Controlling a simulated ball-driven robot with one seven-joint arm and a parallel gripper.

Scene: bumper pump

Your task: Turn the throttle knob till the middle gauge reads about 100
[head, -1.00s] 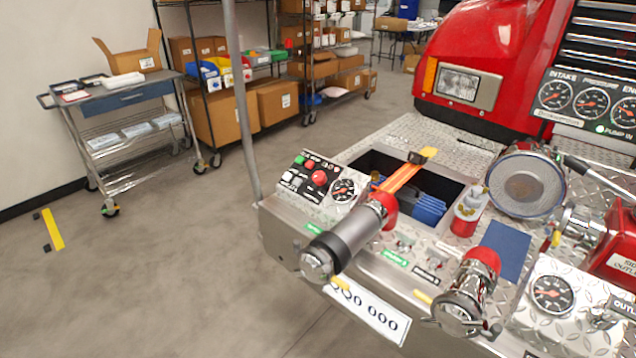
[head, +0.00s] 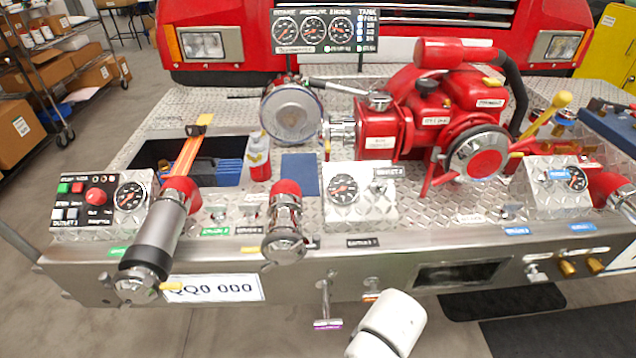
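The throttle knob is probably the round red knob (head: 96,196) on the small control panel (head: 72,216) at the left of the bumper; its label is too small to read. Green, red and white buttons and a gauge (head: 130,196) share that panel. The middle gauge (head: 313,30) sits between two others on the black gauge panel (head: 326,48) at the top. Its dial shows, but I cannot read its value. A white link of my arm shows at the bottom, right of centre. My gripper is not in view.
A capped hose pipe (head: 157,238) juts forward just right of the control panel. A red-topped chrome outlet (head: 285,222) stands mid-bumper, with a T-handle (head: 326,305) below. The red pump (head: 425,115) fills the right centre. The floor (head: 60,320) at the lower left is clear.

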